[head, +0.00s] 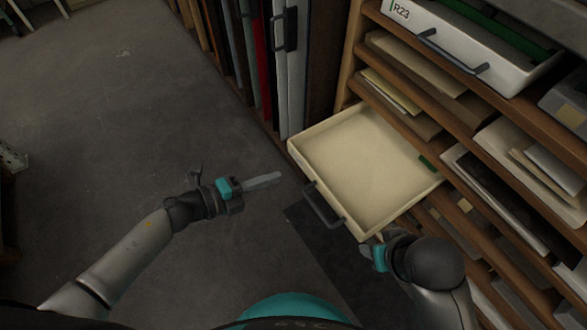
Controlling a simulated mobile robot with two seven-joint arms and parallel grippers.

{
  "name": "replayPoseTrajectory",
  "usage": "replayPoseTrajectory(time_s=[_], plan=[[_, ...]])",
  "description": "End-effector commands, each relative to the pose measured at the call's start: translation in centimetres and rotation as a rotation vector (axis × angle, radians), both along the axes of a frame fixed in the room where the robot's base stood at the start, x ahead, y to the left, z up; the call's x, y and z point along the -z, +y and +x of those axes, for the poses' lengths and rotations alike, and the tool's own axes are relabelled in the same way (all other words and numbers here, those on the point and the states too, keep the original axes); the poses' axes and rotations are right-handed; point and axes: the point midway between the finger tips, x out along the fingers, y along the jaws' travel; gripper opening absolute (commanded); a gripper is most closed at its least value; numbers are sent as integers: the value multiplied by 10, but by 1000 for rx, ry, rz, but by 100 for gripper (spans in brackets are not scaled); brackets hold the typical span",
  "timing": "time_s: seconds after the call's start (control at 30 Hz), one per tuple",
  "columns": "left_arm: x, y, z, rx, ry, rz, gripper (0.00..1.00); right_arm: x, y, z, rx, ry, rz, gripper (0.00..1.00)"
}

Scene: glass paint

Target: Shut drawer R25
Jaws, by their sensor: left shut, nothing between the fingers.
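A pale cream drawer (350,135) stands pulled out from the wooden shelf unit; no label shows on it from here. Its dark bar handle (323,206) is on the front face, towards the lower left. My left gripper (277,177) is shut and empty, left of the drawer front, with its fingers pointing towards it and looking apart from it. My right gripper (372,246) is at the drawer's near front corner. My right wrist and the drawer corner hide its fingers, so I cannot tell its opening or whether it touches.
A white drawer marked R23 (402,12) with a dark handle sits higher in the unit. Shelves around hold papers and folders (390,92). Upright boards (290,70) stand in a rack behind the drawer.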

Motion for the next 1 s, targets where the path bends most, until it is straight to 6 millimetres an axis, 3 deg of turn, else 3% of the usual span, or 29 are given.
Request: replayPoseTrajectory(time_s=[0.3,0.4,1.0], plan=[[9,-40,30,0,-2,-2,0,-29,-1,-3,1,-45,5,50],[9,-48,36,-1,-1,-2,0,-27,4,1,-7,-74,18,50],[8,-54,39,-1,2,-1,0,-29,7,4,-13,-95,26,50]])
